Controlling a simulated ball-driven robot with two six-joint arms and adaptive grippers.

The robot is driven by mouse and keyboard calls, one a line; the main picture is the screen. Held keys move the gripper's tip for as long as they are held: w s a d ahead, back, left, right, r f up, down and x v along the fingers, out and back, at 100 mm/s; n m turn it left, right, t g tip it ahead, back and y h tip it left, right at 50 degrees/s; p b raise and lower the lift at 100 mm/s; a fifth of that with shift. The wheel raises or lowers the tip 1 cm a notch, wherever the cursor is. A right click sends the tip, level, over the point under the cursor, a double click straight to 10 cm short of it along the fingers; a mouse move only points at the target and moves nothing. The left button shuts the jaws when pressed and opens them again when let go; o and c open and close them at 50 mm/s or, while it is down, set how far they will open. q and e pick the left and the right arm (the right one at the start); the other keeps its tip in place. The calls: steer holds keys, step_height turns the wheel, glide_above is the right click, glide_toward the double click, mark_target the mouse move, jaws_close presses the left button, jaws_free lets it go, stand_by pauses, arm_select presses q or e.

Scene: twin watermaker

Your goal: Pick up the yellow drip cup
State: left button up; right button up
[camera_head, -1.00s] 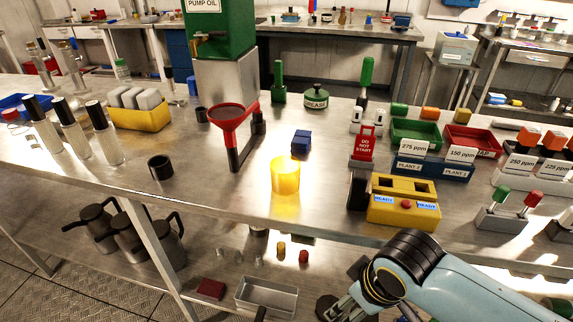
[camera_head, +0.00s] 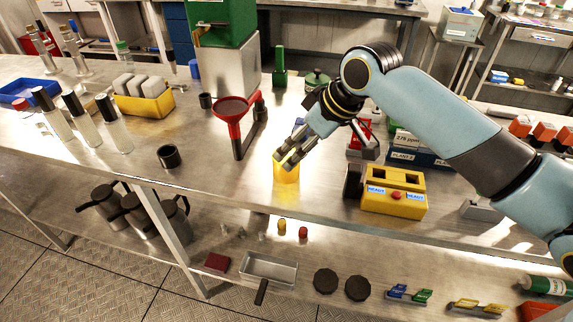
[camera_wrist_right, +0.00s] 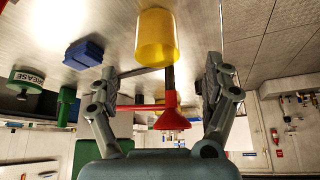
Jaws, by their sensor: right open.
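The yellow drip cup (camera_head: 287,174) stands upright on the steel bench near its front edge, left of the yellow box with two "READY" labels. My right gripper (camera_head: 287,160) reaches over from the right; its fingers are at the cup's upper part and partly hide it. In the right wrist view the cup (camera_wrist_right: 156,38) lies ahead, between the lines of the two spread fingers of my right gripper (camera_wrist_right: 160,78). The gripper is open and empty. Whether a finger touches the cup is unclear. My left gripper is not in view.
A red funnel on a stand (camera_head: 233,112) is left of the cup. A blue block (camera_wrist_right: 84,54) lies close by. The yellow ready box (camera_head: 393,203) stands to the right, a black mug (camera_head: 168,157) to the left. Bare bench lies between mug and cup.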

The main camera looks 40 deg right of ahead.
mark_target(293, 180)
steer(key=x, duration=0.3)
steer(key=shift+w+a+f, duration=0.15)
steer(key=shift+f, duration=0.2)
steer(key=x, duration=0.5)
steer(key=shift+d+f, duration=0.3)
steer(key=c, duration=1.3)
